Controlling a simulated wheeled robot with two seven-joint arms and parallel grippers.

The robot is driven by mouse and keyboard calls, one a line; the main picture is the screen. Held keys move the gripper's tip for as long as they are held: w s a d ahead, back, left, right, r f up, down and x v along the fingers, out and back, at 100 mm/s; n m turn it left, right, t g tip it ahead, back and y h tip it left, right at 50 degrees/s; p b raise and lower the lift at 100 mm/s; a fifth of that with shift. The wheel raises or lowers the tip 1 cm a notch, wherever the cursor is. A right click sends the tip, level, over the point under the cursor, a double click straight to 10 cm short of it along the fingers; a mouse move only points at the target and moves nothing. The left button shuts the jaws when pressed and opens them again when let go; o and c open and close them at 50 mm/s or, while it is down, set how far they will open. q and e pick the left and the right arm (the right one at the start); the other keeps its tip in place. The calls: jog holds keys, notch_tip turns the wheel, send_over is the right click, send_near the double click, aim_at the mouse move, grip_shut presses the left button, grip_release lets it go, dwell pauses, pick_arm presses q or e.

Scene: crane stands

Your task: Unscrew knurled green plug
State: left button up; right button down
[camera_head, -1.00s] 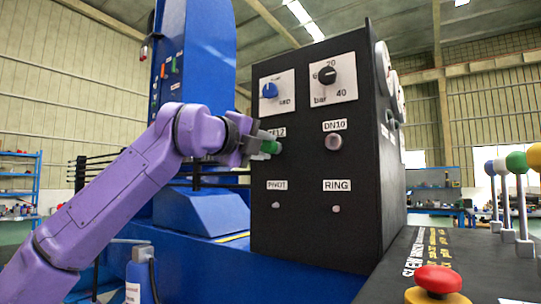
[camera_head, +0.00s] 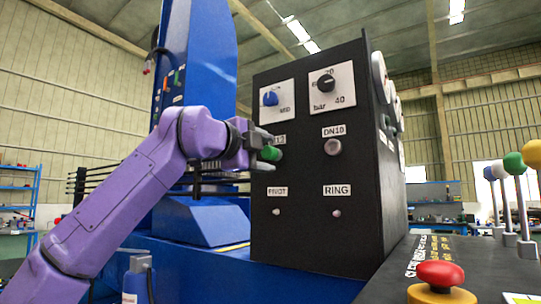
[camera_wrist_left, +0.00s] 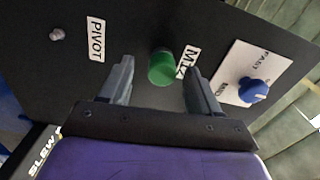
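The green plug (camera_head: 271,153) sits in the black panel (camera_head: 304,234) below a label partly hidden by my gripper. It sticks out from the panel face, and its knurling is too small to make out. My left gripper (camera_head: 261,150) is at the plug, coming from the left. In the left wrist view the green plug (camera_wrist_left: 162,67) lies between and just beyond the two fingers of the open left gripper (camera_wrist_left: 160,78). A gap shows on both sides, so neither finger touches it. My right gripper is not in view.
The panel also carries a blue knob (camera_head: 270,98), a black knob (camera_head: 326,83) and a DN10 fitting (camera_head: 333,146). A red mushroom button (camera_head: 440,276) and ball-topped levers (camera_head: 513,163) stand at the right. A blue crane column (camera_head: 200,60) rises behind my arm.

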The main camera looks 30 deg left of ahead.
pick_arm(q)
jog(key=shift+c, duration=0.7)
jog(key=shift+r, duration=0.1)
